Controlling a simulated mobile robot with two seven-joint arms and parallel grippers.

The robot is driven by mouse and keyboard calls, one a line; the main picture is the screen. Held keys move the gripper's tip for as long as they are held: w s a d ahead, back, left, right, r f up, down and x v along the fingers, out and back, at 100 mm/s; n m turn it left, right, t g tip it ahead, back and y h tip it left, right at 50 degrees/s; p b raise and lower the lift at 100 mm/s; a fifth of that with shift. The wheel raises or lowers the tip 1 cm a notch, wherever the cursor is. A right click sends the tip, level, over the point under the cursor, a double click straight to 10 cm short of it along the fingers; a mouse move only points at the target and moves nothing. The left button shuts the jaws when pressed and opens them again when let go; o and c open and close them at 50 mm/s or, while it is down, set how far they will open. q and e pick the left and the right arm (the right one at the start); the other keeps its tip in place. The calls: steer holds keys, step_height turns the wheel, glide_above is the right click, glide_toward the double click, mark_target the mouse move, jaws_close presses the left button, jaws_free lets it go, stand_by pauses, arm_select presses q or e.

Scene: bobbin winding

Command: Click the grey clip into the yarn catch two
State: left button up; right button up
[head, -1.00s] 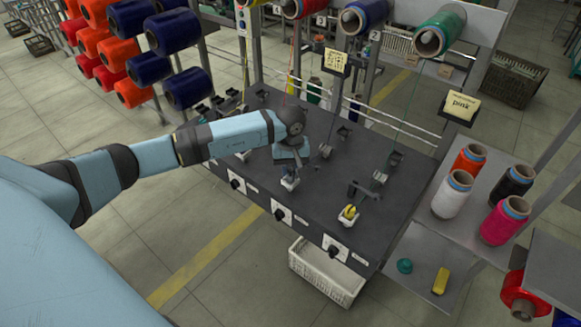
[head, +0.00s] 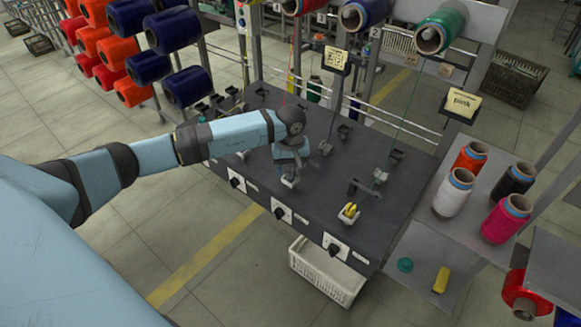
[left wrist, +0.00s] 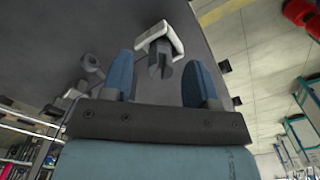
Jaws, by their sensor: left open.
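My left gripper (head: 290,164) is over the dark machine top at the middle station, pointing down. In the left wrist view the left gripper (left wrist: 161,88) shows two blue fingers standing wide apart. Between and just beyond the fingertips is a dark grey forked post (left wrist: 159,62), with a pale grey U-shaped clip (left wrist: 158,36) at its far end. The fingers look apart from both. In the head view a small pale piece (head: 290,181) shows just below the gripper, which partly hides this station. I cannot tell whether the clip is fully seated. My right gripper is not in view.
A similar catch with a yellow piece (head: 349,211) stands to the right on the machine top (head: 315,205). Knobs on white plates line the front edge. Yarn cones stand on the right shelf (head: 437,222). A white basket (head: 325,272) sits below on the floor.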

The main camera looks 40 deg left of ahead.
arm_select(q)
step_height(320, 180, up, 14)
steer(key=b, duration=0.2)
steer(key=s+d+f+n+g+h, duration=0.1)
steer(key=s+d+f+h, duration=0.15)
steer(key=d, duration=0.25)
steer(key=s+d+f+n+h+p, duration=0.1)
steer(key=d+h, duration=0.2)
steer(key=d, duration=0.3)
steer(key=s+d+f+n+g+h, duration=0.1)
steer(key=s+d+f+h, duration=0.1)
steer(key=d, duration=0.3)
steer(key=s+d+r+n+t+h+p, duration=0.25)
steer(key=s+d+n+t+h, duration=0.35)
steer(key=d+n+h, duration=0.7)
steer(key=s+a+f+m+t+y, duration=0.2)
steer(key=s+a+f+m+y, duration=0.2)
steer(key=m, duration=0.5)
steer(key=s+a+f+m+t+y+p, duration=0.1)
steer(key=s+a+f+m+y, duration=0.3)
steer(key=f+m, duration=0.5)
steer(key=s+a+f+m+t+y+p, duration=0.1)
steer(key=s+a+f+m+t+y, duration=0.2)
steer(key=s+f+m+y, duration=0.3)
steer(key=s+a+m+y, duration=0.1)
steer(key=m+y, duration=0.2)
steer(key=shift+s+f+t, duration=0.3)
steer(key=shift+f+t, duration=0.1)
